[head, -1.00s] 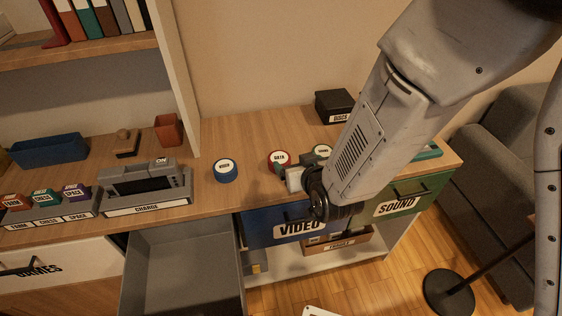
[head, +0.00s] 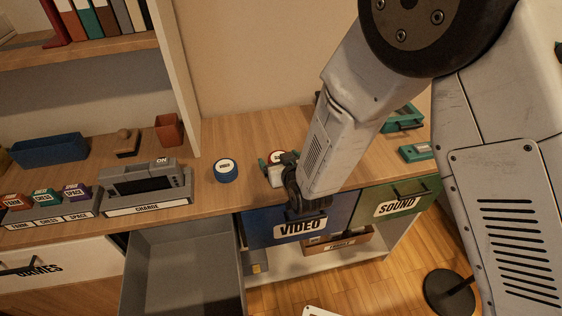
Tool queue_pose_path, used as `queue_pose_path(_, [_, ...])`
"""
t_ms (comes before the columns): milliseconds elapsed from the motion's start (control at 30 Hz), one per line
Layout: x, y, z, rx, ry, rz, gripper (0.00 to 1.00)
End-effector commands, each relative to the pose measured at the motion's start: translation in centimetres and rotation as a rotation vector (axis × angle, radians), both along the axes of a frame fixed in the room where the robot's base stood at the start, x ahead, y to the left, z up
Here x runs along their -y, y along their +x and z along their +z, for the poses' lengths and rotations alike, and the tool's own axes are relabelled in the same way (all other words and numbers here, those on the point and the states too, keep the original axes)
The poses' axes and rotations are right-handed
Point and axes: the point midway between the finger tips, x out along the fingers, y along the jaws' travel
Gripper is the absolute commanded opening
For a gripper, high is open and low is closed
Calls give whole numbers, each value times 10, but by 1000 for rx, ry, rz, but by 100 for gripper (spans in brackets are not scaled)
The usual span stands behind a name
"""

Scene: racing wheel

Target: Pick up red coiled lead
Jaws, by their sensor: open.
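The red coiled lead (head: 277,155) is a round coil with a white label on top. It lies on the wooden desk top, and only its far part shows past my gripper. My gripper (head: 276,162) is open, with its fingers at the near side of the red coil and one to either side of it in the picture. I cannot tell whether the fingers touch the coil or how high they are above the desk.
A blue coil (head: 226,170) labelled VIDEO lies just left. The charge dock (head: 147,187) stands further left. Teal items (head: 416,152) lie at right. An open grey drawer (head: 184,265) juts out below the desk. My arm hides the desk's back right.

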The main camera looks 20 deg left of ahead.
Motion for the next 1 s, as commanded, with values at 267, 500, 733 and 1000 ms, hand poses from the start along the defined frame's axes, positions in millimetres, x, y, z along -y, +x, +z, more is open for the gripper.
queue_pose_path(267, [0, 0, 0, 0, 0, 0, 34])
queue_pose_path(500, [0, 0, 0, 0, 0, -1, 34])
queue_pose_path(733, [0, 1, 9, 2, 2, -1, 34])
queue_pose_path(1000, [3, 2, 39, 2, 3, -5, 34])
